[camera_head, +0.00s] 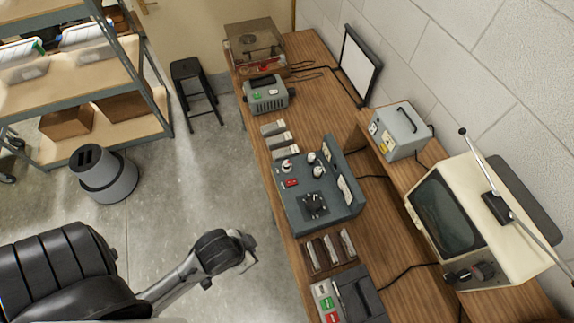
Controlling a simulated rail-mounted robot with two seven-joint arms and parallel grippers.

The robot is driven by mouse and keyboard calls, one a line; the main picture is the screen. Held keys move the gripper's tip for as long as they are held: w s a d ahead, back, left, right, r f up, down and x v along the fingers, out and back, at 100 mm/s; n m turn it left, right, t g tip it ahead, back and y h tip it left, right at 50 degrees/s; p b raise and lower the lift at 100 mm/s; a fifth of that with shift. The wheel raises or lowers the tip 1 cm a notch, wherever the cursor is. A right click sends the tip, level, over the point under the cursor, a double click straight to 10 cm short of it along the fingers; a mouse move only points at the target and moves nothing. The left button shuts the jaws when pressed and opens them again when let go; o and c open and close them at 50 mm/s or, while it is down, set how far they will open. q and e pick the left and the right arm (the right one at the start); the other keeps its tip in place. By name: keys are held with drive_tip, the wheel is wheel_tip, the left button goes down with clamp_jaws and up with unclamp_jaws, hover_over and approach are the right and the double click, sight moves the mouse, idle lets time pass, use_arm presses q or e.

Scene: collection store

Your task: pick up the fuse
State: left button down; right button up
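No part that I can surely call a fuse shows; the candidates are small. Behind the box, several pale grey blocks (279,141) lie in a row near the bench's left edge.
The wooden bench (305,87) also holds a grey-green device (266,94), a clear-covered unit (257,45), a grey case (399,131), a cream television (470,220) and a button box (326,301).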

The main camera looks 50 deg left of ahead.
use_arm(q)
drive_tip(key=c, duration=1.8)
unclamp_jaws()
drive_tip(key=o, duration=1.1)
drive_tip(key=shift+c, duration=0.2)
